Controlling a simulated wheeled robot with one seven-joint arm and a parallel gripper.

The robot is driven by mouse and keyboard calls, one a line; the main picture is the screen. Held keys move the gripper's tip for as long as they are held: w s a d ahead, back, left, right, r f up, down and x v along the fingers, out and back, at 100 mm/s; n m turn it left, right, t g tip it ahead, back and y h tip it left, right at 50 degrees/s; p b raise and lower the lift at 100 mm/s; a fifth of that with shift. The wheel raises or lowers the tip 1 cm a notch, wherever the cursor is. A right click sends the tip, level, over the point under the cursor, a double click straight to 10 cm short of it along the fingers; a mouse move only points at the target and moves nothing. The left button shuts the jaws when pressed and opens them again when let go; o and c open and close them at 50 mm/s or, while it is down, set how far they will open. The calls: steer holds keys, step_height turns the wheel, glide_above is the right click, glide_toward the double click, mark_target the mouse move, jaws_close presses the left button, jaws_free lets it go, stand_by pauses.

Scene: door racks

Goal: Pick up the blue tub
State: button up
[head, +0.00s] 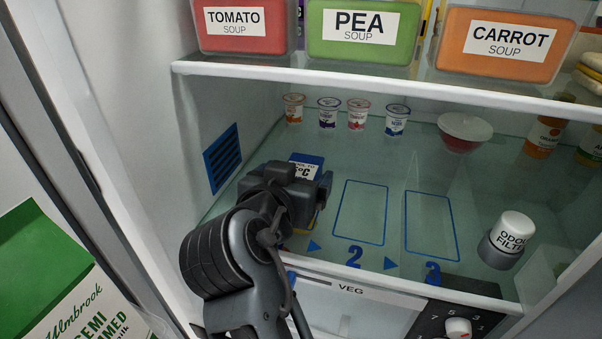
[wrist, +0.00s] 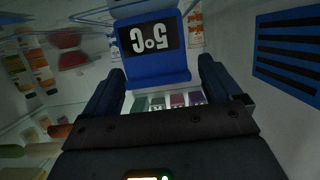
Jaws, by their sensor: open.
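The tub with blue print on its white cup (head: 397,120) stands upright at the back of the glass shelf, at the right end of a row of small tubs. My gripper (head: 300,180) is open and empty over the shelf's left front, well to the left of this tub and nearer the front. In the wrist view, my gripper's two dark fingers (wrist: 165,85) are spread apart, with a blue 5°C display (wrist: 155,62) beyond them.
An orange-red tub (head: 293,108), a purple tub (head: 328,113) and a red tub (head: 357,114) share the row. A red bowl (head: 464,133) stands right of it. An odour filter (head: 507,240) stands at front right. Soup boxes (head: 362,32) fill the shelf above. The middle is clear.

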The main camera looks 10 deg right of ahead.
steer(key=shift+w+d+f, duration=0.1)
steer(key=shift+w+d, duration=0.05)
steer(key=shift+w, duration=0.15)
steer(key=c, duration=1.2)
steer(key=shift+c, duration=1)
steer(key=shift+d, duration=0.1)
